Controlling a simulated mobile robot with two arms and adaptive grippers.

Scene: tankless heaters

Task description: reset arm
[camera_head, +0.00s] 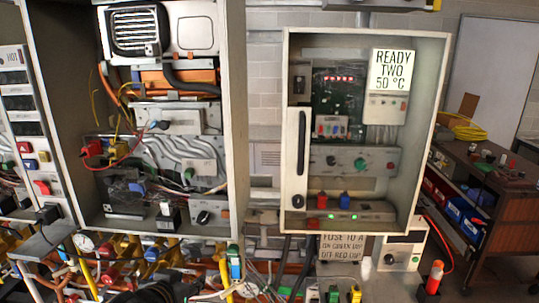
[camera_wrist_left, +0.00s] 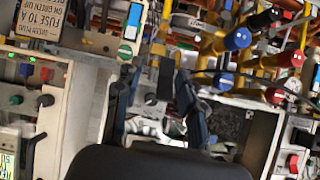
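In the left wrist view my left gripper (camera_wrist_left: 156,82) shows two dark fingers standing apart, with a clear gap between them. It looks open, and I see nothing held. Behind the fingers are fittings inside the large open heater cabinet (camera_head: 238,110); whether they touch anything is unclear. I cannot pick out the left gripper clearly in the head view among the dark parts. My right gripper shows in neither view.
A smaller open heater cabinet (camera_head: 436,70) with a lit READY sign (camera_head: 391,70) hangs to the right. Pipes, wires and valves crowd below the cabinets. A red-brown workbench (camera_head: 475,180) stands far right. An orange bottle (camera_head: 434,278) is at the lower right.

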